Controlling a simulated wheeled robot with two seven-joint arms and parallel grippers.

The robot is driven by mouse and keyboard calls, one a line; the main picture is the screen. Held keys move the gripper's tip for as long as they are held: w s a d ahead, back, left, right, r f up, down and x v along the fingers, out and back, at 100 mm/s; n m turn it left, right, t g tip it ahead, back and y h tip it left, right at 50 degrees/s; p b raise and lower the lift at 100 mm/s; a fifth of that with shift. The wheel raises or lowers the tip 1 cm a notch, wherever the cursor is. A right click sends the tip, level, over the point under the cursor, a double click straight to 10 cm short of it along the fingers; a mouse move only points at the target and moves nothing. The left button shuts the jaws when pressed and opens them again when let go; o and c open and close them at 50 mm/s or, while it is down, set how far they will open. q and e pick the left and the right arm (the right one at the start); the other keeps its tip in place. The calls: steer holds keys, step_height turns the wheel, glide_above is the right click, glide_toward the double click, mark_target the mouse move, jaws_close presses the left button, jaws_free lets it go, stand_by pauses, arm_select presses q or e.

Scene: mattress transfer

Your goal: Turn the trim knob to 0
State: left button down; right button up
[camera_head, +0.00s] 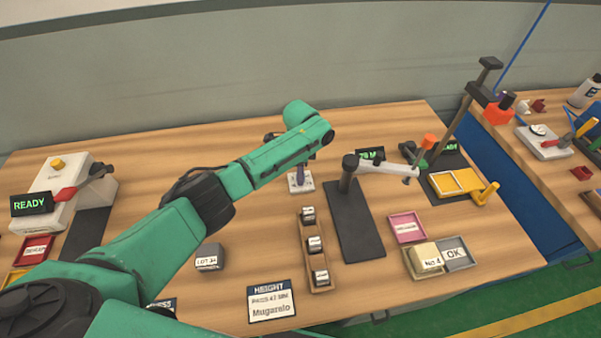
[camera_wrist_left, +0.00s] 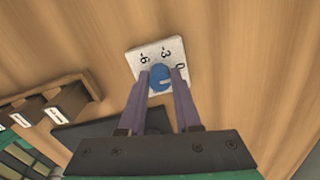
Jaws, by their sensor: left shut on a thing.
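The blue trim knob (camera_wrist_left: 160,75) sits on a small white plate (camera_wrist_left: 172,50) with the marks -6, -3 and 0 in the left wrist view. The mark 0 is near the right finger, -3 in the middle, -6 at the left. My left gripper (camera_wrist_left: 162,82) has its two purple fingers on either side of the knob, shut on it. A pale line shows on the knob, but I cannot tell which mark it points to. In the head view my left gripper (camera_head: 300,173) reaches down to the white plate (camera_head: 300,186); my arm's end hides the knob. My right gripper is out of view.
A tray of labelled blocks (camera_head: 328,285) and a dark stand base (camera_head: 355,235) are close to the plate's right. A grey LOT block (camera_head: 209,257) and a HEIGHT card (camera_head: 271,301) lie nearer. Bare wood shows behind the plate in the wrist view.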

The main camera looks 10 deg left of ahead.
arm_select(q)
steer(key=shift+w+r, duration=0.1)
steer(key=shift+r, duration=0.05)
steer(key=c, duration=0.6)
jaws_free()
step_height(320, 180, up, 15)
steer(key=b, duration=0.1)
steer(key=shift+f, duration=0.2)
steer(key=shift+f, duration=0.1)
